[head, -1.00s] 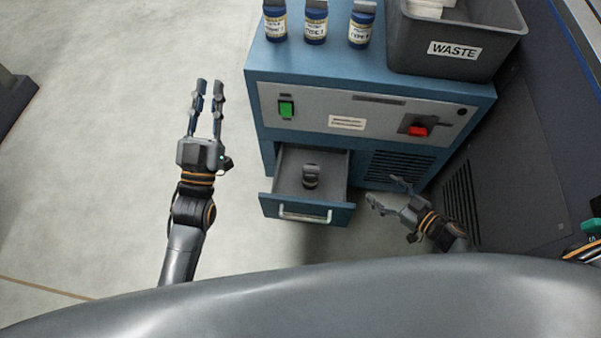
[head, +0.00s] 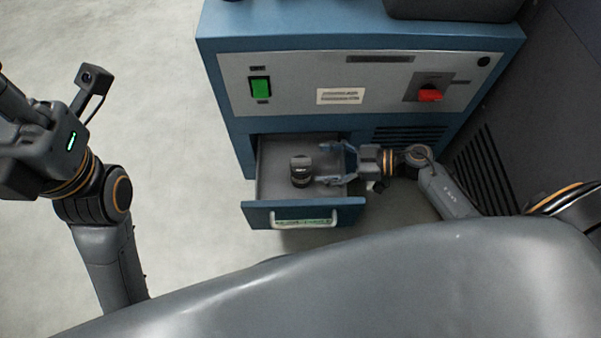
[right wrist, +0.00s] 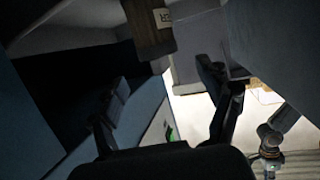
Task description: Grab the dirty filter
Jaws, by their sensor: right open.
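The dirty filter (head: 301,171), a small dark cylinder with a grey cap, stands in the open drawer (head: 262,172) of the blue unit. My right gripper (head: 326,164) is open over the right part of the drawer, its fingers pointing left at the filter, one toward the back and one toward the front. The filter is just beyond the fingertips, not held. In the right wrist view the filter (right wrist: 150,28) shows brown with a pale label at the top, ahead of my open right gripper (right wrist: 168,82). My left gripper's body (head: 30,150) is at the left edge; its fingertips cannot be made out.
The unit's front panel (head: 300,75) has a green switch (head: 260,89) and a red knob (head: 430,95) above the drawer. The drawer's front wall has a handle (head: 303,218). A grey bin (head: 450,8) stands on top. Floor at left is clear.

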